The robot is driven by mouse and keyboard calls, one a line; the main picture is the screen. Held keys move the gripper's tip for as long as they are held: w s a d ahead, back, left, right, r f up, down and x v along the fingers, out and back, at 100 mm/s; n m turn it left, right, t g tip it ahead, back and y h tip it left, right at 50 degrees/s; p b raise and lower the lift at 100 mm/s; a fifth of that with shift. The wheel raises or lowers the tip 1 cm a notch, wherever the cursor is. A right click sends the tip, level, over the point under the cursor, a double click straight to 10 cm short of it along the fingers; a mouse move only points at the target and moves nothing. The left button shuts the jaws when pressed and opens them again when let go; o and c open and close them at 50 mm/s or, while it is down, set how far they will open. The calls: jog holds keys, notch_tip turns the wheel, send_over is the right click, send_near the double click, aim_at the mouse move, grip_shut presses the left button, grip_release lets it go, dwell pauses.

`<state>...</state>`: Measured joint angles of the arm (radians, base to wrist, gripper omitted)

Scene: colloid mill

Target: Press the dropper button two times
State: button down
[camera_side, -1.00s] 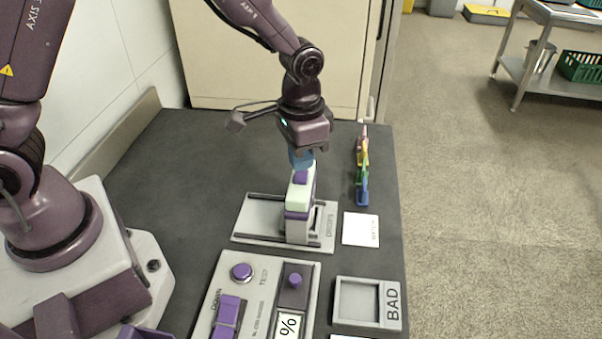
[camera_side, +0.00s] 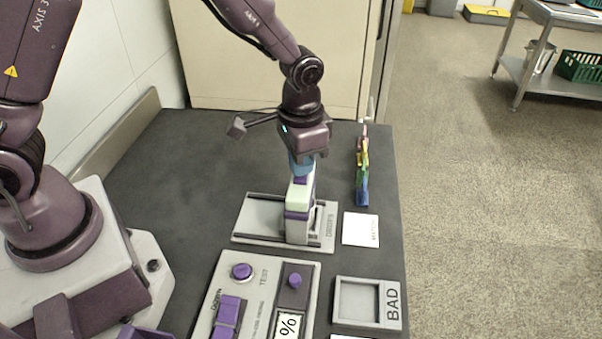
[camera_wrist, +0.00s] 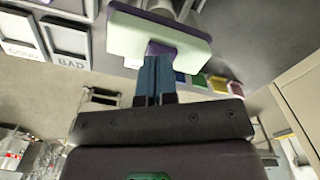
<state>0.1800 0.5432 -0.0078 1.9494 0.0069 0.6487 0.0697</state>
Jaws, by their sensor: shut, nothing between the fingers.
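The dropper (camera_side: 298,205) stands upright on a grey plate, with a pale green top and a purple and grey lower body. Its purple button (camera_side: 300,180) is on top. My gripper (camera_side: 301,171) is shut and empty, pointing down directly over the button, with its blue fingertips appearing to touch it. In the wrist view the blue fingers (camera_wrist: 153,78) meet the purple button (camera_wrist: 159,48) above the pale green block (camera_wrist: 160,35). Whether the button is pushed in cannot be told.
A control panel (camera_side: 258,258) with a purple round button, a lever and a knob lies in front. A grey BAD tray (camera_side: 390,305) is at front right. A white card (camera_side: 360,230) and a row of coloured pieces (camera_side: 362,180) lie right of the dropper. The dark table is clear at left.

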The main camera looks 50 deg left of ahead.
jog(key=shift+f, duration=0.5)
dwell(0.3)
dwell(0.4)
jog(key=shift+r, duration=3.8)
jog(key=shift+f, duration=2.5)
